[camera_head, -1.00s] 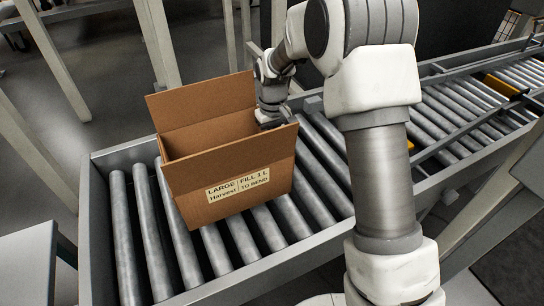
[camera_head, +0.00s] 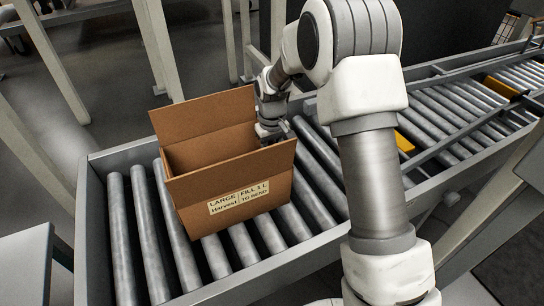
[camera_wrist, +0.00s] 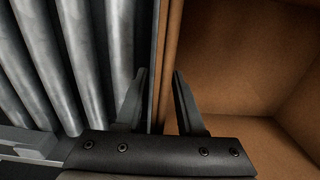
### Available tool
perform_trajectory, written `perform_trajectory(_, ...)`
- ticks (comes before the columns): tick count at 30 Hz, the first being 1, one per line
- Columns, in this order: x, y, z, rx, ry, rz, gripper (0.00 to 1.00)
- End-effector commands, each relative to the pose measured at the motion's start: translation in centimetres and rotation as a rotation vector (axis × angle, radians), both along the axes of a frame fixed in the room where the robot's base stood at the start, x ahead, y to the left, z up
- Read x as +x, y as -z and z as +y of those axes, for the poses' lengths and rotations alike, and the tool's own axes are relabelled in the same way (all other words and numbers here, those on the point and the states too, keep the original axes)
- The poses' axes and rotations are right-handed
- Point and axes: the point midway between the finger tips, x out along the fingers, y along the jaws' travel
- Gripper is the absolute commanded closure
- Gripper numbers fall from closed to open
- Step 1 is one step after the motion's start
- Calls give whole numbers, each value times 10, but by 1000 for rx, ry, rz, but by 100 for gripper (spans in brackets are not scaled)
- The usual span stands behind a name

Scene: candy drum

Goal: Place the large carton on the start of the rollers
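The large carton (camera_head: 185,195) is brown, open-topped and upright, with a label reading "LARGE" and "FILL 1 L" on its front. It rests on the grey rollers (camera_head: 148,235) near the left end of the conveyor, slightly turned. My gripper (camera_head: 270,137) is at the carton's right wall, reaching down over its top edge. In the wrist view my gripper (camera_wrist: 159,75) has its fingers apart, one on each side of the carton wall (camera_wrist: 170,50). A narrow gap shows beside the wall. The carton's inside (camera_wrist: 235,60) looks empty where visible.
The conveyor's grey side frame (camera_head: 88,235) runs around the roller end. More rollers (camera_head: 455,115) continue to the upper right, with yellow parts (camera_head: 503,87) among them. Pale posts (camera_head: 158,45) stand behind. A few rollers left of the carton are bare.

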Motion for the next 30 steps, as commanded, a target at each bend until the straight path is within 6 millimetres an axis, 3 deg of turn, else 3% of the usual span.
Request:
perform_trajectory(10, 1, -12, 0, 1, 0, -2, 63)
perform_trajectory(21, 1, -89, 0, 2, 0, -4, 63)
perform_trajectory(30, 0, -122, 0, 0, 0, 0, 63)
